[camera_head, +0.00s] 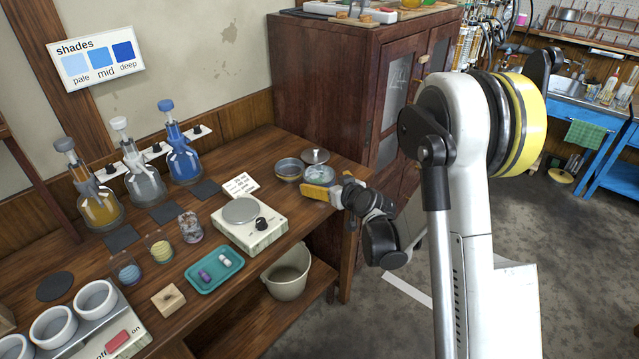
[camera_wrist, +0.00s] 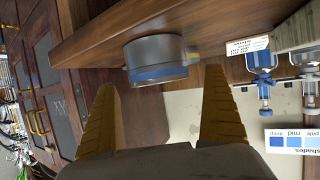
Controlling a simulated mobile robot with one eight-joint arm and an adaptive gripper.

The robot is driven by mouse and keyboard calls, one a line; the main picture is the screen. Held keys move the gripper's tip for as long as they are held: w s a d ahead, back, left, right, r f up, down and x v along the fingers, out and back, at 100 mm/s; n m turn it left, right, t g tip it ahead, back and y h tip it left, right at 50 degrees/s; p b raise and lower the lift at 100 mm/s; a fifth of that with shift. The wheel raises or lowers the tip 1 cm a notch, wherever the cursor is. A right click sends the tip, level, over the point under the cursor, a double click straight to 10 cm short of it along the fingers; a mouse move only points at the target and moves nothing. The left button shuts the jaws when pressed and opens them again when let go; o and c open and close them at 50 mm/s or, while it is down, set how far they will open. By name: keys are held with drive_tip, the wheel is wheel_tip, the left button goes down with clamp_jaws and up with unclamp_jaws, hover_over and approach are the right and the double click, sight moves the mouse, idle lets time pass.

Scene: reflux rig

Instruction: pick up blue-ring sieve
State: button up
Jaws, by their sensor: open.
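The blue-ring sieve (camera_wrist: 157,60) is a short grey metal cylinder with a blue band round it. In the wrist view it sits on the wooden bench, just beyond the fingertips and in line with the gap between them. In the head view the sieve (camera_head: 312,177) stands near the bench's right end, its near side partly hidden by my gripper. My gripper (camera_head: 319,192) has yellow fingers and reaches the bench from the right. In the wrist view my gripper (camera_wrist: 160,95) is open and empty, one finger on each side of the gap.
Another round metal sieve (camera_head: 288,170) stands close left of it, and a metal lid (camera_head: 315,156) lies behind. A balance (camera_head: 249,222), a teal tray (camera_head: 214,270) and several flasks stand farther left. A dark wooden cabinet (camera_head: 325,90) rises behind.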

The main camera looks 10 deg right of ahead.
sight(314, 173)
drive_tip(key=x, duration=0.1)
drive_tip(key=b+x, duration=0.1)
drive_tip(key=x, duration=0.1)
drive_tip(key=b+x, duration=0.1)
drive_tip(key=x, duration=0.1)
drive_tip(key=shift+w+d+r, duration=0.1)
drive_tip(key=shift+w+r, duration=0.2)
drive_tip(key=shift+r, duration=0.05)
drive_tip(key=c, duration=1)
